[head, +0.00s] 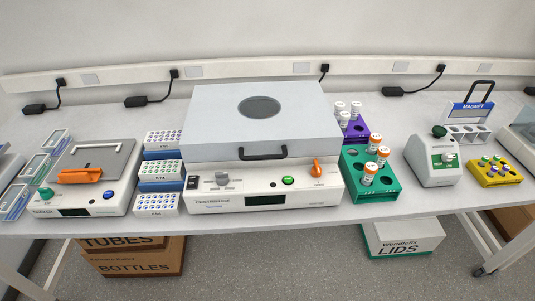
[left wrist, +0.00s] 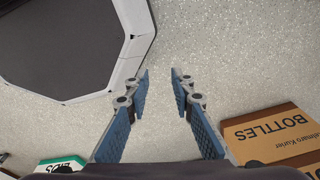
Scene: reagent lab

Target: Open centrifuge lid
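The centrifuge (head: 262,190) stands in the middle of the bench in the head view. Its grey lid (head: 200,119) lies flat and closed over the body, with a round dark window and a black handle (head: 263,153) at its front edge. My left gripper (left wrist: 160,75) shows in the left wrist view with its two blue-padded fingers apart and nothing between them. It is over the speckled floor, away from the centrifuge. Neither gripper shows in the head view, and my right gripper is in no view.
Left of the centrifuge are tip racks (head: 160,169) and a shaker (head: 85,175) with an orange clamp. Right of it are a green rack (head: 385,187) and a purple rack (head: 357,129) with bottles. Boxes labelled BOTTLES (head: 135,261) and LIDS (head: 404,237) sit under the bench.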

